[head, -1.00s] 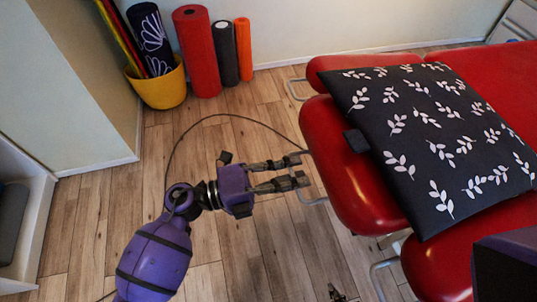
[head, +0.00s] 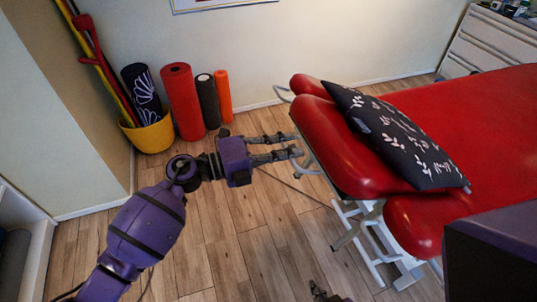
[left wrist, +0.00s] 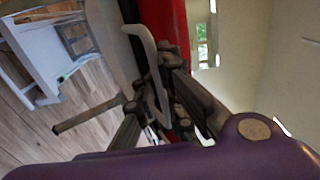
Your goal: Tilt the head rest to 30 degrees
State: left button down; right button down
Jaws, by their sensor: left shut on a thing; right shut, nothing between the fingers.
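The red head rest (head: 345,160) is the split cushion at the left end of the red treatment table (head: 480,120). It looks sloped, but I cannot read its angle. A dark pillow with white leaves (head: 400,140) lies over the head rest and reaches onto the table. My left gripper (head: 296,146) is at the head rest's outer left edge. In the left wrist view its fingers (left wrist: 170,95) are shut on a pale curved metal handle (left wrist: 150,60) beside the red cushion. My right gripper (head: 324,293) shows at the bottom edge, low over the floor, shut and empty.
A second metal loop (head: 284,93) sticks out from the far side of the head rest. The table's white frame (head: 370,240) stands below. A yellow bucket (head: 148,134) and several upright rolls (head: 183,100) stand by the wall.

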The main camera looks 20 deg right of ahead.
pick_arm(q)
jog(key=shift+r, duration=0.15)
jog(key=c, duration=1.9)
grip_release()
jog(key=shift+a, duration=0.1)
jog(key=shift+o, duration=0.2)
jog(key=a, duration=1.2)
jog(key=shift+s, duration=0.2)
jog(key=shift+r, duration=0.1)
